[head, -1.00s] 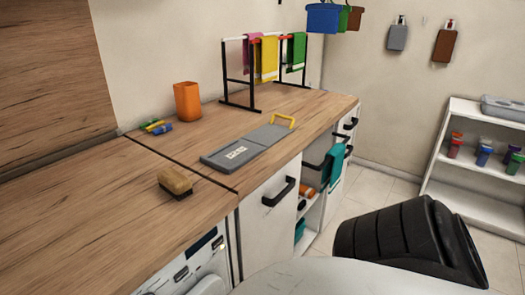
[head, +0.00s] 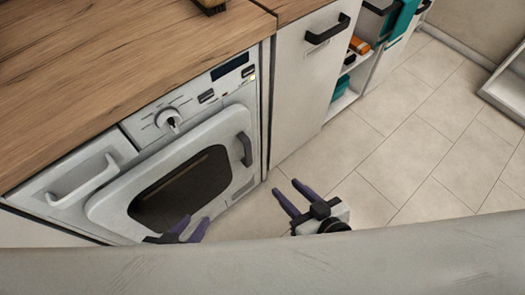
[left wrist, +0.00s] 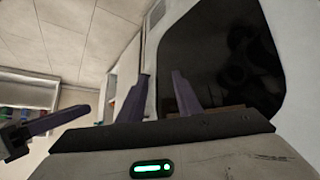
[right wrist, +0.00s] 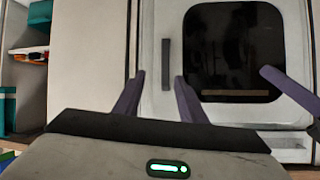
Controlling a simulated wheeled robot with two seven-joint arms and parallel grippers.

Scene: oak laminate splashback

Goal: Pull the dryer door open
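The white dryer door (head: 222,140) with its dark window looks shut. Its dark vertical handle (head: 245,149) is on the door's right side. My right gripper (head: 290,192) is open and empty, in front of the dryer and to the right of the handle, apart from it. In the right wrist view the handle (right wrist: 166,65) stands ahead, between the fingers' directions. My left gripper (head: 188,224) is open and empty in front of the lower part of the door. The door window (left wrist: 220,50) fills the upper right of the left wrist view.
The dryer has a control knob (head: 168,120) and a drawer handle (head: 82,181) above the door. A wooden counter (head: 110,75) overhangs it. A white cabinet (head: 300,90) with a black handle stands to the right, beside open shelves. The tiled floor (head: 400,160) is clear.

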